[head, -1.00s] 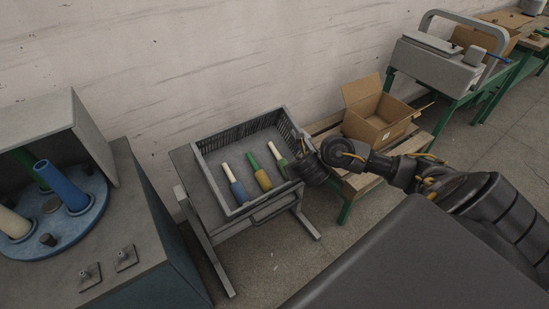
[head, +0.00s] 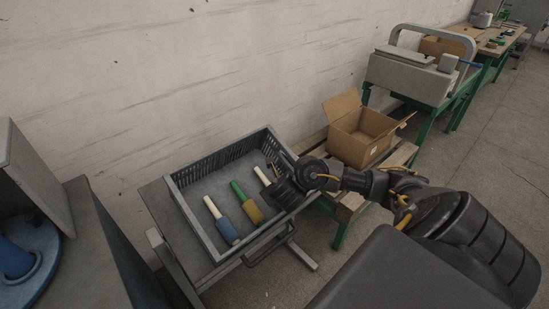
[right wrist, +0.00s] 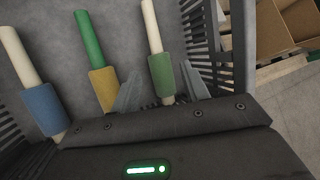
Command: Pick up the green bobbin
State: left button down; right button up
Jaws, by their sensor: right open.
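The green bobbin, green yarn on a cream tube, lies in the grey crate (head: 215,249). In the right wrist view the green bobbin (right wrist: 161,72) shows between the two fingers of my open right gripper (right wrist: 160,92), with its lower tube end reaching toward the palm. In the head view only the cream tube of the green bobbin (head: 262,176) shows clearly; my right gripper (head: 279,189) covers most of its yarn. I cannot tell whether the fingers touch it. My left gripper is not in view.
A yellow bobbin on a green tube (head: 252,211) and a blue bobbin on a cream tube (head: 228,231) lie left of the green one. The slotted crate wall is close on the gripper's right. An open cardboard box (head: 360,140) stands on a pallet to the right.

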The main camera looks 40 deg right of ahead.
aim_at(268, 184)
jog(key=b+x, duration=0.3)
jog(key=x, duration=0.2)
jog(key=shift+a+f, duration=0.1)
jog(key=shift+a, duration=0.1)
jog(key=shift+w+d+f+b, duration=0.1)
jog(key=shift+f+b, duration=0.05)
jog(key=shift+b, duration=0.15)
jog(key=b+x, duration=0.1)
jog(key=x, duration=0.1)
jog(key=b+x, duration=0.1)
jog(key=shift+w+f, duration=0.3)
jog(key=shift+f, duration=0.05)
jog(key=shift+w+f+b, duration=0.2)
jog(key=shift+w+b, duration=0.05)
jog(key=shift+b, duration=0.15)
jog(key=shift+w+d, duration=0.1)
jog(key=shift+d, duration=0.05)
jog(key=c, duration=0.6)
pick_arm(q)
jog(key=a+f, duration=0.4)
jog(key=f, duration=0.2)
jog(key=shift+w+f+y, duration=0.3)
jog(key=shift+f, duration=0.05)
pick_arm(e)
grip_shut()
